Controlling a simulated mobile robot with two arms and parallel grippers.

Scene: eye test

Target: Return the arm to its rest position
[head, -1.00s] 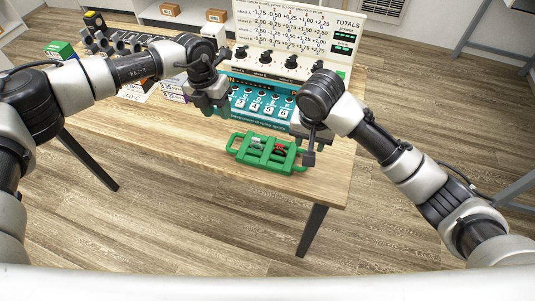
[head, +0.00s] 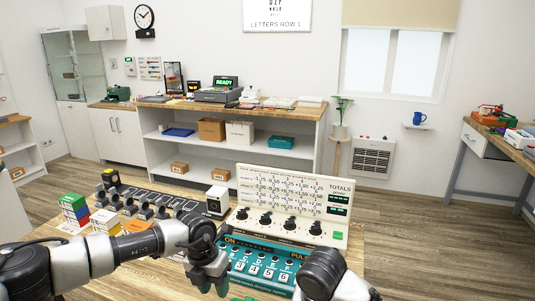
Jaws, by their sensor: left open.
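My left arm (head: 95,258) comes in from the left over the wooden table. Its gripper (head: 212,287) is open and points down, in front of the left side of the teal panel (head: 262,272). I see nothing between its fingers. My right arm (head: 330,274) shows only as a black and white wrist part at the bottom, right of the teal panel. Its gripper is below the picture's edge.
A white board with dials and a TOTALS display (head: 293,200) stands behind the teal panel. Coloured boxes (head: 75,208) and a row of black holders (head: 145,208) are at the table's left. A shelf counter (head: 310,112) stands at the back. Floor at right is clear.

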